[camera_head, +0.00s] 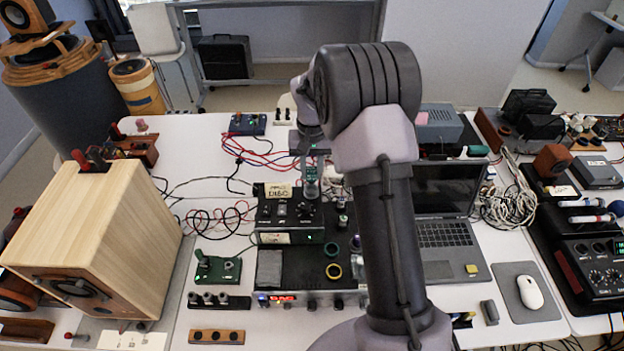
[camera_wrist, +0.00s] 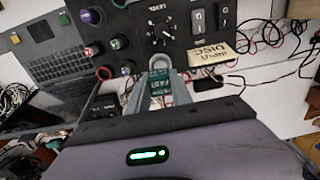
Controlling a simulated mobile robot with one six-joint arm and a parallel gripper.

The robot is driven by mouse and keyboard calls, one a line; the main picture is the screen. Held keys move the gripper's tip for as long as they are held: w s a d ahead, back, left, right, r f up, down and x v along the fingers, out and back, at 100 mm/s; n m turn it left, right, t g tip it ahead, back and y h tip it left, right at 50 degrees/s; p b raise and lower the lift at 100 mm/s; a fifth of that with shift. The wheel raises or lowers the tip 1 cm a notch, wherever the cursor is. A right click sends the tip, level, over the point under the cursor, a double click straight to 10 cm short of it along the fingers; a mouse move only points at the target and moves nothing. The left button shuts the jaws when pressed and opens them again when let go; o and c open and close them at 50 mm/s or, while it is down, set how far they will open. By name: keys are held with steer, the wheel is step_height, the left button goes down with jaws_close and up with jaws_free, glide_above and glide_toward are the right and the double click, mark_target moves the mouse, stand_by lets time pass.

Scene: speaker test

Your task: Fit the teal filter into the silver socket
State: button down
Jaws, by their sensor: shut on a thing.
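The teal filter (camera_head: 311,173) is a small teal piece with pale lettering. My gripper (camera_head: 310,163) is shut on it above the black box in the middle of the table. In the wrist view the filter (camera_wrist: 158,86) sits between the two grey fingers of my gripper (camera_wrist: 158,90). A rounded silver-grey part shows at its far end, close to the black box's front panel. I cannot tell whether this part belongs to the filter or is the silver socket, nor whether the filter touches the panel.
The black box (camera_head: 290,212) carries knobs and a yellow note (camera_wrist: 214,52). A laptop (camera_head: 445,235) stands to the right, partly behind my arm. A wooden speaker (camera_head: 95,225) stands at the left. Red and black cables (camera_head: 235,165) lie behind and left of the box.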

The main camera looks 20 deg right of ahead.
mark_target(311, 182)
step_height(311, 182, down, 4)
steer(key=shift+r+b, duration=0.2)
steer(key=shift+b, duration=0.15)
steer(key=shift+f+b, duration=0.3)
steer(key=shift+f, duration=0.05)
steer(key=c, duration=1.1)
jaws_free()
steer(key=shift+c, duration=0.2)
